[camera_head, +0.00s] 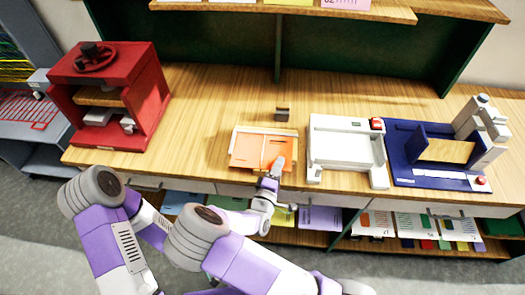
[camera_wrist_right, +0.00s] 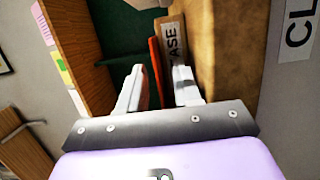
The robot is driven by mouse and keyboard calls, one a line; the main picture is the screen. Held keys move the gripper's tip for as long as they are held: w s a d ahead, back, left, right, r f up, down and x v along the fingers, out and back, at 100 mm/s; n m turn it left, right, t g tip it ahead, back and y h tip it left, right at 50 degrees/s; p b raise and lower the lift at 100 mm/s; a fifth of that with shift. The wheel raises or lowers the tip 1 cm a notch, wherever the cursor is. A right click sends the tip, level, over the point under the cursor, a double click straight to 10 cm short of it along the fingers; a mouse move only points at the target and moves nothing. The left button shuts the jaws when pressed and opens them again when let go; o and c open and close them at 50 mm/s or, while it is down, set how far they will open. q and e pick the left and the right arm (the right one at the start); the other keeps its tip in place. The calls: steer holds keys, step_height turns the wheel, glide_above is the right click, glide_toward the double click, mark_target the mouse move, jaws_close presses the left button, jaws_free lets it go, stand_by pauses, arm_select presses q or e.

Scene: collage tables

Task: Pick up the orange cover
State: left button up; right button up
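The orange cover (camera_head: 247,148) lies flat in a shallow light-rimmed holder (camera_head: 265,130) at the middle of the wooden table. A thin line divides its orange face. My right gripper (camera_head: 277,168) reaches over the cover's front right edge. In the right wrist view, its two fingers (camera_wrist_right: 158,92) are apart, with the thin orange edge of the cover (camera_wrist_right: 154,68) showing just beyond and between them. I cannot tell whether either finger touches it. A wooden strip with partly hidden lettering ending in "ASE" (camera_wrist_right: 175,45) is beside the orange edge. My left gripper is not seen.
A white tray-like machine (camera_head: 345,150) and a blue machine (camera_head: 405,155) stand to the right. A red press (camera_head: 110,95) stands at the left. A small dark block (camera_head: 282,114) sits behind the holder. Shelves with coloured sheets (camera_head: 320,218) lie below the table edge.

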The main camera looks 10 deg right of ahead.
jaws_close()
